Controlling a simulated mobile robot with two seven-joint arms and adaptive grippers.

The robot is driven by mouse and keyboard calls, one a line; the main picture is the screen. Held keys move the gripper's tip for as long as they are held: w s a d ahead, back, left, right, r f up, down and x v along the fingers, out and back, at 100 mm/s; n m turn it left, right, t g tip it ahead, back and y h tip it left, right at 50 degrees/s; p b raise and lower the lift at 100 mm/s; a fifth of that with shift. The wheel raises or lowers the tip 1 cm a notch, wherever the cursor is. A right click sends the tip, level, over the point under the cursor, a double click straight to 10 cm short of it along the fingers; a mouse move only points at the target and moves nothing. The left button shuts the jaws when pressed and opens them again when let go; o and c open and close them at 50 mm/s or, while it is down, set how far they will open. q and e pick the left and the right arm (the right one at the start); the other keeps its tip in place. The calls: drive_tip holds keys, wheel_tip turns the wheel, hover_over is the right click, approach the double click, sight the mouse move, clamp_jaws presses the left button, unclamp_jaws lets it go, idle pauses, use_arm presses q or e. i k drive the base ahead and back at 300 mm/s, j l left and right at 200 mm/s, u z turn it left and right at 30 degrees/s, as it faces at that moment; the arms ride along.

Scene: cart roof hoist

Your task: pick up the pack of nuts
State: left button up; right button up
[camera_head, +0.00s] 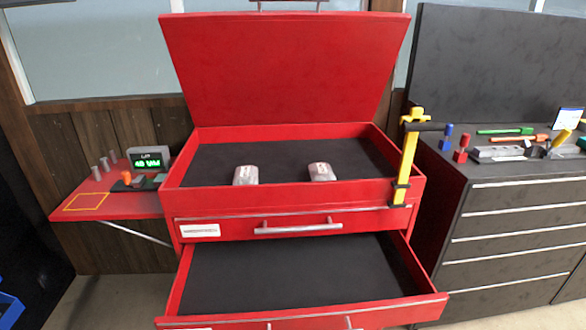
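Two small silvery-grey packs lie in the open top tray of the red tool cart (300,219), near its front wall. One is the left pack (246,175) and the other is the right pack (321,172). Each has a small reddish mark, too small to read, so I cannot tell which of them holds nuts. The front wall of the tray hides their lower edges. Neither of my grippers shows in the head view.
The cart's lid (285,70) stands raised. A lower drawer (300,275) is pulled out and empty. A yellow clamp-like tool (406,165) stands at the tray's right front corner. A red shelf (90,202) is at left, a dark cabinet (520,225) at right.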

sight(317, 171)
drive_tip(key=j+z, duration=0.3)
drive_tip(key=j, duration=0.15)
drive_tip(key=j+z, duration=0.25)
drive_tip(key=j, duration=0.25)
drive_tip(key=j+z, duration=0.35)
drive_tip(key=j, duration=0.6)
drive_tip(key=i+j+u, duration=0.2)
drive_tip(key=i+j, duration=0.05)
